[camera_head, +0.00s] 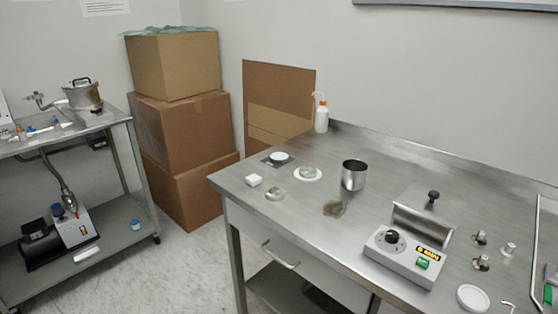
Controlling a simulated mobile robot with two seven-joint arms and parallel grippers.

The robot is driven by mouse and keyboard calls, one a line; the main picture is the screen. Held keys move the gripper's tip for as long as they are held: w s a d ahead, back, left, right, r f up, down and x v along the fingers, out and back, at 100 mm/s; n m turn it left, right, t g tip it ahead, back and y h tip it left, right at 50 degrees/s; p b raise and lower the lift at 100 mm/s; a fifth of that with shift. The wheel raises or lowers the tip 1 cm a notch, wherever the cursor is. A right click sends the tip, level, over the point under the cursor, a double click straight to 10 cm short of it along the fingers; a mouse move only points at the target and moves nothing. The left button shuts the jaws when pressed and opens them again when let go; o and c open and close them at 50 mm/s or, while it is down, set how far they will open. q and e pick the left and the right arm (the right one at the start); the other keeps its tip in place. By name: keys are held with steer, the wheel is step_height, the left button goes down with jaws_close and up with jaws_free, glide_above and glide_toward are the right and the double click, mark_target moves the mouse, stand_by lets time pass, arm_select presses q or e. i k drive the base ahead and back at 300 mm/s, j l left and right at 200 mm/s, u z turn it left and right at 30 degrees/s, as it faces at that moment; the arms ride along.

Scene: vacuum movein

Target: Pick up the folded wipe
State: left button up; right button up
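A small white block-like pad (254,181), which looks like the folded wipe, lies near the left corner of the steel table (320,232). Nothing covers it. Neither of my grippers shows in the head view.
Near the pad are a small metal piece (275,194), a white dish with a metal part (308,174) and a white disc on a dark square (281,157). A steel beaker (354,175), squeeze bottle (321,117) and control box (405,257) stand farther right. Cardboard boxes (183,133) are stacked behind.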

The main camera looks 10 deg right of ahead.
mark_target(253, 180)
steer(key=j+z, duration=0.1)
steer(key=z, duration=0.35)
steer(key=i+j+z, duration=0.1)
steer(key=z, duration=0.35)
steer(key=j+z, duration=0.25)
steer(key=z, duration=0.2)
steer(key=j+z, duration=0.5)
steer(key=j, duration=0.2)
steer(key=k+j+z, duration=0.1)
steer(key=j, duration=0.25)
steer(key=k+j+z, duration=0.1)
steer(key=j, duration=0.3)
